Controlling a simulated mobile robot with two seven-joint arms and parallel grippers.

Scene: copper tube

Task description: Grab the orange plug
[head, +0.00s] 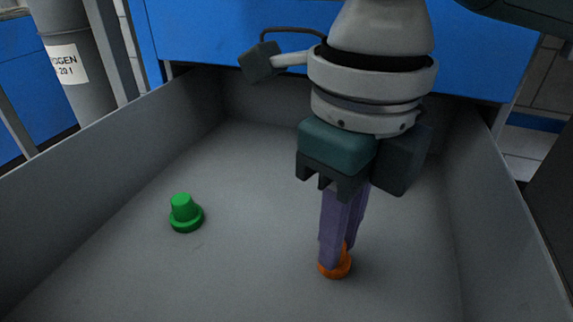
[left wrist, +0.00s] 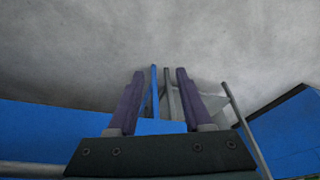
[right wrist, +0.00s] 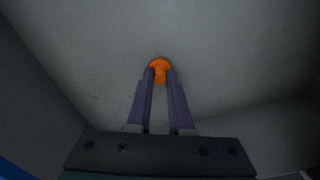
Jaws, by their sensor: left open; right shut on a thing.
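The orange plug (head: 335,268) stands on the floor of the grey drawer, toward the front right in the head view. My right gripper (head: 338,250) reaches down from above with its purple fingers shut on the plug's upper part. The fingers hide much of the plug in the head view. The right wrist view shows the plug (right wrist: 160,68) between the fingertips (right wrist: 160,75). My left gripper (left wrist: 158,72) is open and empty, away from the plug, and only shows in its own wrist view.
A green plug (head: 184,214) stands on the drawer floor to the left. The grey drawer walls (head: 100,165) rise around the floor. A blue cabinet front (head: 230,45) is behind, with a grey gas cylinder (head: 75,60) at the back left. The floor between the plugs is clear.

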